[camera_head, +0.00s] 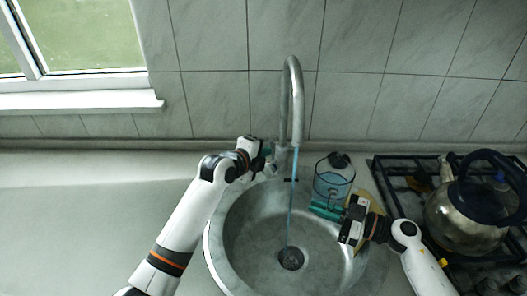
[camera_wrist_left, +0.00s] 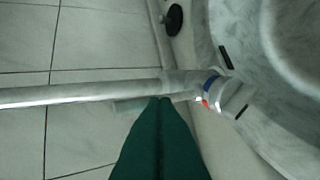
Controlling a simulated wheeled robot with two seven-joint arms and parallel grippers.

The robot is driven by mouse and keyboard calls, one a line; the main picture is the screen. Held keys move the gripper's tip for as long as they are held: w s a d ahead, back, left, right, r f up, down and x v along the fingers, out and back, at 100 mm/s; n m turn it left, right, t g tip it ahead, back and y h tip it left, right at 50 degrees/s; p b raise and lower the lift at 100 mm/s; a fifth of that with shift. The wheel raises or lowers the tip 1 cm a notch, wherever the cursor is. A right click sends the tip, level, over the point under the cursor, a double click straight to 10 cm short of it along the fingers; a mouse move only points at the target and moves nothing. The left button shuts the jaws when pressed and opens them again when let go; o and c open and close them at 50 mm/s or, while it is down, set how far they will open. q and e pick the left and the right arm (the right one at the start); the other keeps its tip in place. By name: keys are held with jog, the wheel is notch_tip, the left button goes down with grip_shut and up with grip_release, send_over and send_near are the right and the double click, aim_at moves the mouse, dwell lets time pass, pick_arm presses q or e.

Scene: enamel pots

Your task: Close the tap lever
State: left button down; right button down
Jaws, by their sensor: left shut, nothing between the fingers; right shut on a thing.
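The grey tap (camera_head: 292,95) stands at the back of the round sink, and a thin blue stream of water (camera_head: 292,200) runs from its spout to the drain. My left gripper (camera_head: 268,158) is shut and empty, close to the left of the tap's base. In the left wrist view its green fingers (camera_wrist_left: 160,102) lie together at the tap body (camera_wrist_left: 180,84); contact is unclear. A red and blue mark (camera_wrist_left: 207,92) shows near a pale end piece (camera_wrist_left: 234,98), perhaps the lever. My right gripper (camera_head: 326,208) is shut on the clear vessel of water (camera_head: 333,184), apparently at its handle.
The sink (camera_head: 240,225) has a dark drain (camera_head: 290,259). At the right, a metal kettle (camera_head: 465,215) stands on a gas hob (camera_head: 400,170). The counter at the left (camera_head: 80,220) is clear. A tiled wall (camera_head: 220,50) is behind.

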pick_arm(q)
jog(key=p, duration=0.1)
jog(key=w+r+g+p, duration=0.1)
jog(key=shift+d+r+y+p, duration=0.2)
jog(key=shift+d+y+p, duration=0.1)
jog(key=shift+d+p, duration=0.1)
jog(key=shift+w+d+g+y+p, duration=0.1)
jog(key=shift+w+g+y+p, duration=0.2)
jog(key=shift+g+p, duration=0.15)
jog(key=shift+f, duration=0.2)
jog(key=shift+r+p, duration=0.75)
jog(key=shift+r, duration=0.15)
jog(key=shift+s, duration=0.1)
